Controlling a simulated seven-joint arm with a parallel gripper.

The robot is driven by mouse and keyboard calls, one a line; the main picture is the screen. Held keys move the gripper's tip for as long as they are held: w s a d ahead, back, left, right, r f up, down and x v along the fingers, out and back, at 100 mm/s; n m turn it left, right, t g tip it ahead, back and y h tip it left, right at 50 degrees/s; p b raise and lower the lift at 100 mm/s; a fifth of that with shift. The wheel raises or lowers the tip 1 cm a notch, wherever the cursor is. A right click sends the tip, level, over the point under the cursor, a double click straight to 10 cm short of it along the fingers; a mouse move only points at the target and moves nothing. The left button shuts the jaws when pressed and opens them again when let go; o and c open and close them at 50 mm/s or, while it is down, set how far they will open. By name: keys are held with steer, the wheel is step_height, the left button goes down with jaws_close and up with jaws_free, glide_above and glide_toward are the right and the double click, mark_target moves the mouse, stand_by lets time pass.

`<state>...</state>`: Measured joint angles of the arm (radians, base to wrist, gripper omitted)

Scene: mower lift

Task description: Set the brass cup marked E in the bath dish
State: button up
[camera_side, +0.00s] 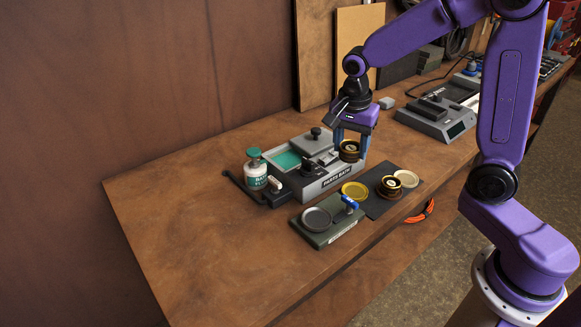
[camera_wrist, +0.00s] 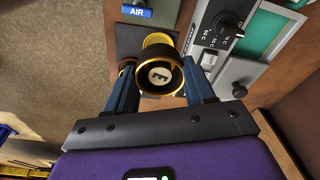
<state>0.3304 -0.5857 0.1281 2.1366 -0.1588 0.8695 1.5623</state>
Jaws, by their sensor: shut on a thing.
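My gripper (camera_side: 350,146) is shut on a dark cup with brass rims (camera_side: 349,156), held up beside the front right of the grey box labelled PARTS BATH (camera_side: 338,179). In the wrist view the cup (camera_wrist: 161,75) sits between the fingertips of my gripper (camera_wrist: 158,82), its pale round face marked E. The box has an open teal basin (camera_side: 287,161) at its left. A grey lid-like plate with a knob (camera_side: 312,142) covers its back right part. The basin's inside is only partly visible.
A dark mat (camera_side: 377,208) carries another dark brass cup (camera_side: 390,188), a yellow disc (camera_side: 355,189) and a cream disc (camera_side: 406,177). A green stand with a round grey dish (camera_side: 317,219) and blue AIR part (camera_side: 349,201) is in front. A white bottle (camera_side: 255,172) stands left. The left bench is clear.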

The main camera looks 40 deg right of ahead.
steer(key=shift+m, duration=0.7)
steer(key=w+f, duration=0.1)
steer(key=w, duration=0.4)
steer(key=w+a+f, duration=0.1)
steer(key=w+f, duration=0.1)
steer(key=w, duration=0.3)
steer(key=w+f, duration=0.1)
steer(key=w, duration=0.4)
steer(key=shift+w+a+f, duration=0.1)
steer(key=shift+a+f, duration=0.05)
steer(key=shift+a, duration=0.2)
steer(key=w+f, duration=0.1)
steer(key=f, duration=0.1)
steer(key=w+f, duration=0.2)
steer(key=shift+w+a+f, duration=0.1)
steer(key=shift+w+f, duration=0.05)
steer(key=shift+w, duration=0.15)
steer(key=shift+w+f, duration=0.6)
steer(key=shift+f, duration=1.65)
steer(key=shift+f, duration=0.1)
steer(key=o, duration=0.9)
steer(key=shift+c, duration=0.2)
